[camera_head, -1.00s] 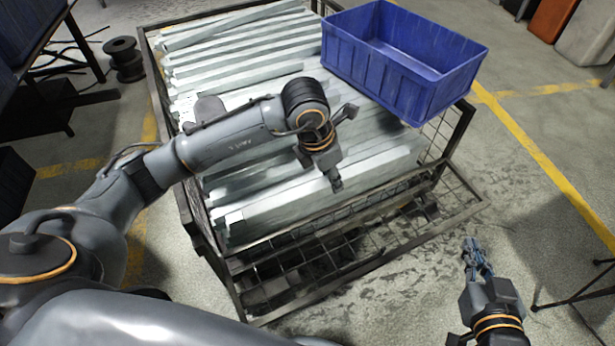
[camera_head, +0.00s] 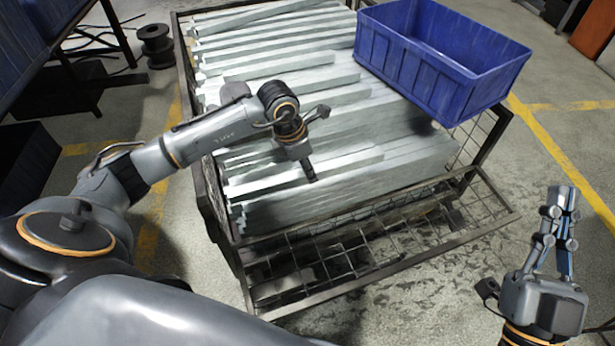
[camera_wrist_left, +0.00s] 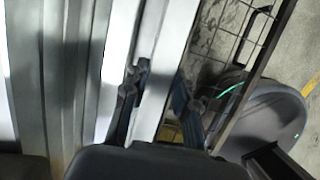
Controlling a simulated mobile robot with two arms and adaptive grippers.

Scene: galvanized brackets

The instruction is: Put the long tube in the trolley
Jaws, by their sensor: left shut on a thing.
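The trolley (camera_head: 222,220) is a dark wire-mesh cage filled with pale grey metal lengths. My left gripper (camera_head: 311,176) is over its near part, pointing down. It is shut on a long pale tube (camera_head: 350,188) running lengthwise near the trolley's front side. In the left wrist view the tube (camera_wrist_left: 155,95) passes between the fingers of my left gripper (camera_wrist_left: 160,90), beside other lengths. I cannot tell whether it rests on those below or hangs just above them. My right gripper (camera_head: 562,195) is away from the trolley at the right, pointing up and empty; its finger gap is unclear.
A blue plastic bin (camera_head: 430,75) sits on the metal lengths at the trolley's back right. A dark spool (camera_head: 157,45) stands on the floor behind at left. The floor right of the trolley, with yellow lines (camera_head: 560,160), is mostly clear.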

